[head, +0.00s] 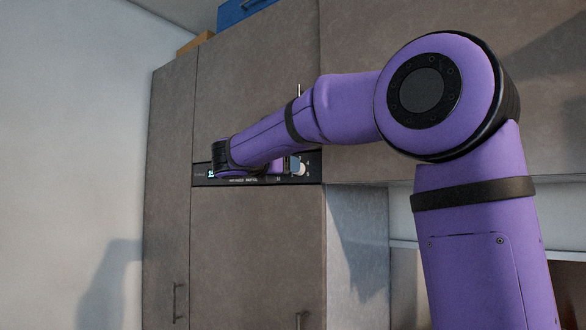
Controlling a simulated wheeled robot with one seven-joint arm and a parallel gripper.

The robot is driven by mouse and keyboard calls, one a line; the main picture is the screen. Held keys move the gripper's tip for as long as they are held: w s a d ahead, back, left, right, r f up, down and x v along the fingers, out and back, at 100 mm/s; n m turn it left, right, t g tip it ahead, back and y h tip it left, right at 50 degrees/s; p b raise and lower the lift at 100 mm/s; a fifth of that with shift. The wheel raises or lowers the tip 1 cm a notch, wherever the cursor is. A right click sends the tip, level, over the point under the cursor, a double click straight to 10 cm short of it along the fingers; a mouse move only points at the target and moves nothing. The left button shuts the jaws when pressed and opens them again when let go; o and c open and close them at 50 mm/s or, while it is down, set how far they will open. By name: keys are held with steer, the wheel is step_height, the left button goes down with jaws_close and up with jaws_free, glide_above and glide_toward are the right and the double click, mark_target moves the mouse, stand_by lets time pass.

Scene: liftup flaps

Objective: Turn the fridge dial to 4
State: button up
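The fridge control panel (311,177) is a narrow black strip between the upper and lower cabinet doors, left of centre in the head view. A pale round dial (300,170) sits near its right end, with small white marks around it that are too small to read. My arm reaches in from the right and hides much of the panel. My gripper (289,166) is mostly hidden behind and below my forearm, close to the dial's left side. I cannot tell whether it touches the dial or whether its fingers are open.
A lit display (211,173) shows at the panel's left end. Grey-brown cabinet doors (255,245) surround the panel, with a vertical handle (175,301) low on the left door. A blue box (240,10) lies on top. A white wall (70,130) stands at left.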

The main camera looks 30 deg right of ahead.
steer(key=shift+x, duration=2.05)
steer(key=c, duration=0.9)
